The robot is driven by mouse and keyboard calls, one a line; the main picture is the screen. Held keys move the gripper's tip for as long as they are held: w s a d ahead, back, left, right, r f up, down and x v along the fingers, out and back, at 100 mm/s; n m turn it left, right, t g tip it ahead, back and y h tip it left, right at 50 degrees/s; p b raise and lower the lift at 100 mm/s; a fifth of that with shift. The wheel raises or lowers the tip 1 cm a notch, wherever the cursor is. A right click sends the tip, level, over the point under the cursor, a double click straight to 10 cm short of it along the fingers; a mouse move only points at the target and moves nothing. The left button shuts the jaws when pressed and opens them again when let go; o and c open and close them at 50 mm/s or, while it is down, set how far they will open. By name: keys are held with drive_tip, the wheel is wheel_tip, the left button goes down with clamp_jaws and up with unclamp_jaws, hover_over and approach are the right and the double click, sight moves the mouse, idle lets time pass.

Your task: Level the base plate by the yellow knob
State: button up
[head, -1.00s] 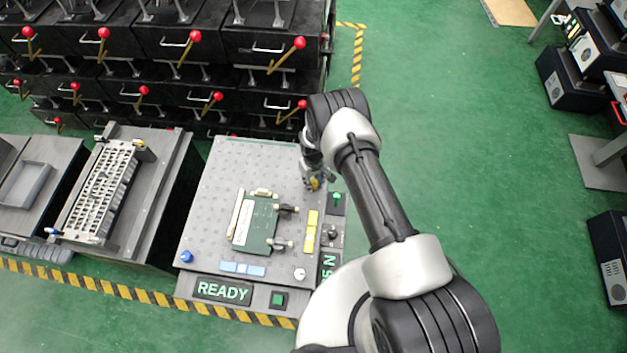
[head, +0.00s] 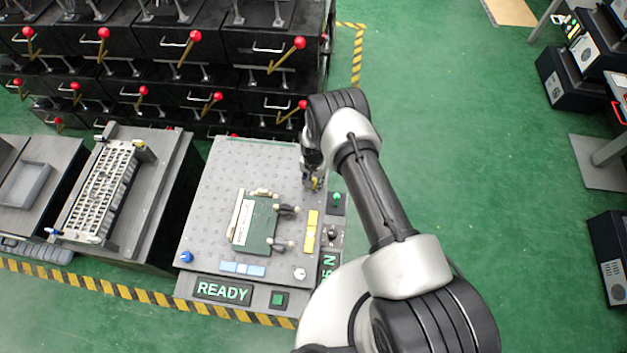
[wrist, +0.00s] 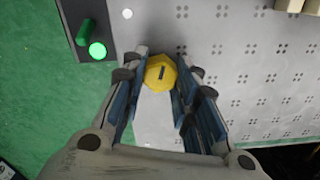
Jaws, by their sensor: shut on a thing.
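The yellow knob (wrist: 161,73) sits near an edge of the base plate and has a dark slot mark on its top. My gripper (wrist: 160,82) is around it in the wrist view, with a finger on either side, shut on the knob. In the head view my gripper (head: 314,184) is at the plate's right edge, and the knob is mostly hidden by it. The grey perforated base plate (head: 225,165) carries a green board (head: 258,225) with black toggle clamps. A blue knob (head: 186,257) and a white knob (head: 299,273) sit at its front corners.
A panel with a lit green button (wrist: 97,50) lies close beside my gripper. The READY display (head: 222,290) and a green button (head: 278,299) are at the front. Levered black units (head: 170,60) fill the back.

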sight(314, 182)
drive_tip(key=m, duration=0.4)
drive_tip(key=shift+m, duration=2.2)
drive_tip(key=o, duration=1.1)
wheel_tip(314, 182, up, 12)
